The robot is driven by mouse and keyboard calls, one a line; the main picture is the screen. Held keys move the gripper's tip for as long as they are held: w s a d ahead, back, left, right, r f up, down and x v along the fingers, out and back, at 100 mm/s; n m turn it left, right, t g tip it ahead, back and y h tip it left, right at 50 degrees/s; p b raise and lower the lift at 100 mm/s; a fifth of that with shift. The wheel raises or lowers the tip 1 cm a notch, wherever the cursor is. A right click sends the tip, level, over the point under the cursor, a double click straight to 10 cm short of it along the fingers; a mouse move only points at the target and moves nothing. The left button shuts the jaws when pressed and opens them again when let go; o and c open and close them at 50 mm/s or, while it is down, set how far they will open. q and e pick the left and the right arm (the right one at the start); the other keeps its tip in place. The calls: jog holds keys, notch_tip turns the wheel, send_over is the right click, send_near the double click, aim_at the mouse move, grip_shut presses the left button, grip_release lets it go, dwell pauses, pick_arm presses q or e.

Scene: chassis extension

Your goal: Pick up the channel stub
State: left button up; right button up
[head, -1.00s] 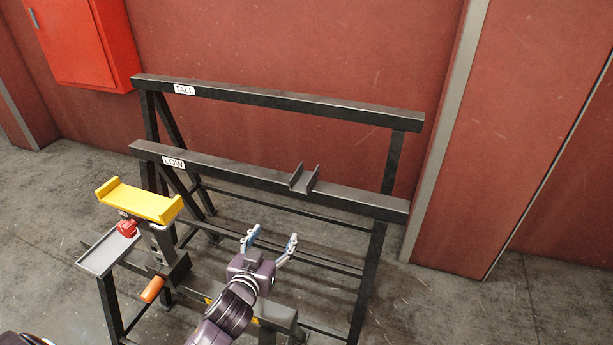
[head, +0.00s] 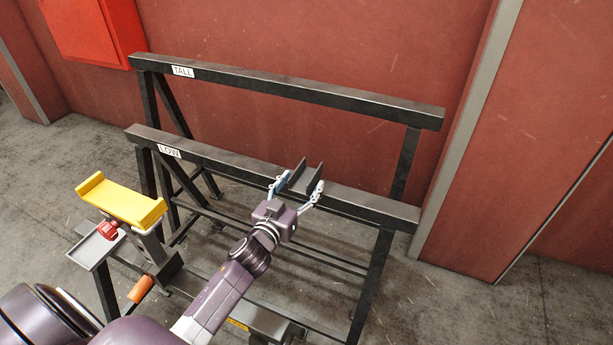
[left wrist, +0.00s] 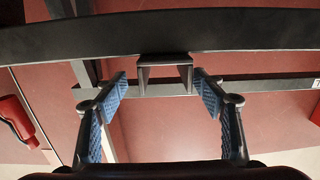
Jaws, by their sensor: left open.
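The channel stub (head: 315,176) is a short dark grey U-shaped piece. It sits on the lower rail (head: 230,162), the one with the LOW label, right of its middle. My left gripper (head: 298,188) is open in front of that rail, with one blue-padded finger toward each side of the stub. In the left wrist view the stub (left wrist: 165,59) appears centred between the open fingers (left wrist: 162,90), just beyond their tips, with a gap on both sides. I cannot tell whether a finger touches it. My right gripper is not in view.
A higher rail (head: 300,91) labelled TALL stands behind. At left are a yellow channel-shaped piece (head: 120,201), a grey tray (head: 90,249) with a red item (head: 108,230), and an orange handle (head: 140,289). A red wall cabinet (head: 95,30) hangs at upper left.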

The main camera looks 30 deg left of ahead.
aim_at(306, 179)
pick_arm(q)
jog(key=w, duration=0.3)
jog(key=shift+w+a, duration=0.35)
jog(key=shift+a, duration=0.05)
jog(key=shift+w+f, duration=0.15)
jog(key=shift+w, duration=0.4)
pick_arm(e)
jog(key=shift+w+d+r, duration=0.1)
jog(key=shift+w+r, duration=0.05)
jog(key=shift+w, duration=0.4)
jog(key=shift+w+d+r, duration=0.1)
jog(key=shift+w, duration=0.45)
pick_arm(q)
jog(key=shift+c, duration=0.5)
jog(key=c, duration=1.5)
grip_shut()
jog(key=shift+r, duration=0.2)
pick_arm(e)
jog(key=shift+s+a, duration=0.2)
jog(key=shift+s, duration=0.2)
